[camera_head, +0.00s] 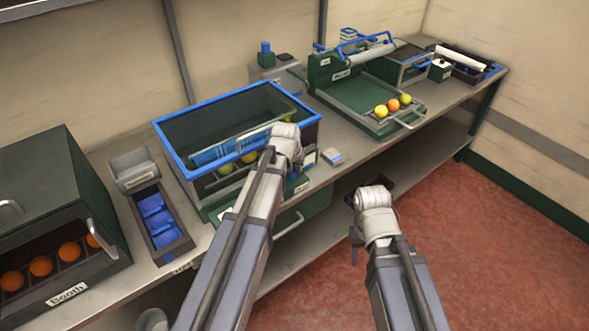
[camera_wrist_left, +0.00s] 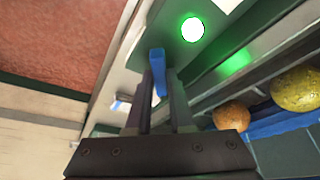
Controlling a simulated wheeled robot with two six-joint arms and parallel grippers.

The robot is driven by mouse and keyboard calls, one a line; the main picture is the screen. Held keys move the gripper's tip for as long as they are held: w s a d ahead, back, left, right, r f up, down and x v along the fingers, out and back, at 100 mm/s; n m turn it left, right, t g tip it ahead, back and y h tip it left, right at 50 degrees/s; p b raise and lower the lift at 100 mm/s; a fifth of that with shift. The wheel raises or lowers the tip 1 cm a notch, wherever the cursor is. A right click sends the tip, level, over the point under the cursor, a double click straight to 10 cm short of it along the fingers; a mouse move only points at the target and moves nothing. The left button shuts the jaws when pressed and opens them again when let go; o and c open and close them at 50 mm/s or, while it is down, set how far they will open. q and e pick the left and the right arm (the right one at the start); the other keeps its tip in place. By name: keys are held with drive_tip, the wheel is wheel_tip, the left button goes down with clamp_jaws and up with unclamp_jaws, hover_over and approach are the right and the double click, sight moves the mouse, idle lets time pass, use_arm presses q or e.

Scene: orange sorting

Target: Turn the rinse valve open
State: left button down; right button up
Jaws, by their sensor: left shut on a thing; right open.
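A small blue lever (camera_wrist_left: 158,66), which looks like the rinse valve's handle, stands on the front panel of the blue-rimmed wash tank (camera_head: 178,160). My left gripper (camera_wrist_left: 160,92) is shut on this lever, with one dark finger on each side of it. A round lamp (camera_wrist_left: 192,29) glows green beside the lever in the left wrist view. In the head view my left wrist hides the lever. My right gripper (camera_head: 362,203) is open and empty, in front of the bench over the red floor; its fingertips are partly hidden.
Yellow-green and orange fruit (camera_wrist_left: 232,115) lie in the tank close to my left fingers. A green tray (camera_head: 360,100) with several fruits stands to the right. A dark booth (camera_head: 50,190) with oranges and a bin of blue things (camera_head: 155,215) stand left.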

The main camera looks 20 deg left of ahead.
idle(0.6)
use_arm(q)
drive_tip(key=n+y, duration=0.1)
drive_tip(key=n, duration=0.2)
drive_tip(key=n+y, duration=0.1)
drive_tip(key=n, duration=0.1)
drive_tip(key=shift+w+d+n, duration=0.1)
drive_tip(key=shift+d+n, duration=0.1)
drive_tip(key=shift+n, duration=0.2)
drive_tip(key=shift+n+g+y, duration=0.35)
drive_tip(key=shift+n+g, duration=0.05)
drive_tip(key=shift+n, duration=0.7)
drive_tip(key=shift+n+g+y, duration=0.35)
drive_tip(key=shift+n+g, duration=0.05)
drive_tip(key=shift+n, duration=0.7)
drive_tip(key=c, duration=0.8)
unclamp_jaws()
